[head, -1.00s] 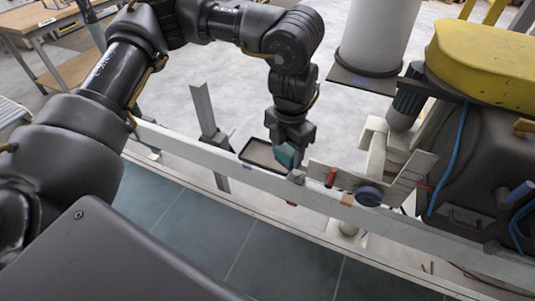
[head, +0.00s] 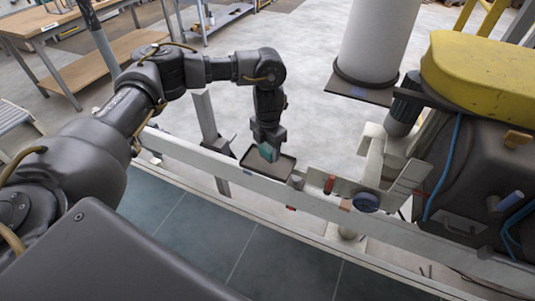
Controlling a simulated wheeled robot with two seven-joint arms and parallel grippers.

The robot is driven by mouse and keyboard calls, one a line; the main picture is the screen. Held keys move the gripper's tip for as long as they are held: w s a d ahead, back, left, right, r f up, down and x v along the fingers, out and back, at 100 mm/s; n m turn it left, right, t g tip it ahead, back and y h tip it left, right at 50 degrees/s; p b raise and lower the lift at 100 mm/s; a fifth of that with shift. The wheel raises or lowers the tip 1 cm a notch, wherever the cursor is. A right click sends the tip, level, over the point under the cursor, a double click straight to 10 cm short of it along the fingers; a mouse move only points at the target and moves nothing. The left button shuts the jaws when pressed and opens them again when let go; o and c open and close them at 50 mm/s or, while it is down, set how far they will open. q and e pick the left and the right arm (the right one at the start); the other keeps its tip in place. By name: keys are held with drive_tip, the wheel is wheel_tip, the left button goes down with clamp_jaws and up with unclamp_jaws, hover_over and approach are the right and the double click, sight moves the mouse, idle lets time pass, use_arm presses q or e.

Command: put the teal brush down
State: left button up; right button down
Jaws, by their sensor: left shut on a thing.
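The teal brush (head: 266,152) is small in the head view, and only its teal part shows clearly. My left gripper (head: 268,148) is shut on it and points down over a shallow dark tray (head: 284,168) fixed by the pale rail. The brush is over the left part of the tray. I cannot tell whether it touches the tray floor. My right gripper is not in view.
The pale rail (head: 215,168) runs across the view below the tray. A bracket with a red-handled part (head: 329,184) and a round dark blue knob (head: 366,202) stand to the right. The yellow-topped machine (head: 485,70) fills the right side.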

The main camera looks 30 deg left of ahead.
sight(268, 155)
use_arm(q)
wheel_tip(268, 155, down, 3)
idle(0.3)
drive_tip(key=shift+f, duration=0.15)
drive_tip(key=o, duration=0.9)
drive_tip(key=shift+r+p, duration=0.3)
drive_tip(key=shift+p, duration=0.05)
wheel_tip(268, 155, up, 12)
drive_tip(key=shift+f+b, duration=0.1)
drive_tip(key=shift+b, duration=0.5)
